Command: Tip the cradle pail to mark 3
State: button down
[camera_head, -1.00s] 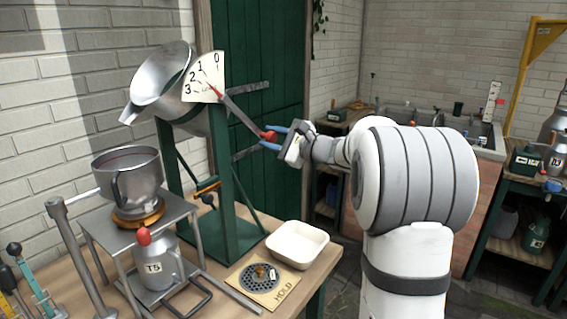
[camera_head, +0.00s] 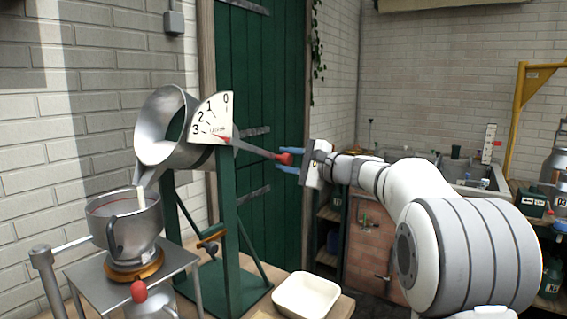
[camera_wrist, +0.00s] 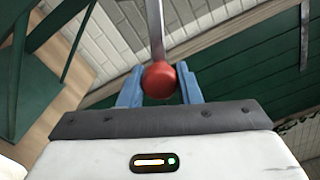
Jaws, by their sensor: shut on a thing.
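The metal cradle pail (camera_head: 160,125) hangs tilted in a green stand (camera_head: 229,225), its lip low toward the lower left. A pale stream (camera_head: 140,199) runs from the lip into a metal bowl (camera_head: 125,222). The white dial (camera_head: 217,115) reads 0 to 3. Its red pointer lies low on the dial, close to the 3 mark; I cannot tell if exactly on it. My gripper (camera_head: 287,161) is shut on the red knob (camera_wrist: 159,79) at the end of the grey lever (camera_head: 255,149). In the wrist view the knob sits between the blue fingers.
A white tray (camera_head: 306,296) lies on the bench right of the stand. The bowl rests on an orange ring on a metal stand (camera_head: 180,262), with a red knob (camera_head: 139,291) below. A green door (camera_head: 262,65) stands behind. A sink counter (camera_head: 372,235) is at the back.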

jog(key=shift+f, duration=0.1)
jog(key=c, duration=1.2)
grip_release()
jog(key=shift+w+f, duration=0.1)
jog(key=shift+o, duration=0.7)
jog(key=v, duration=0.8)
jog(key=shift+b, duration=0.45)
jog(key=shift+a, duration=0.15)
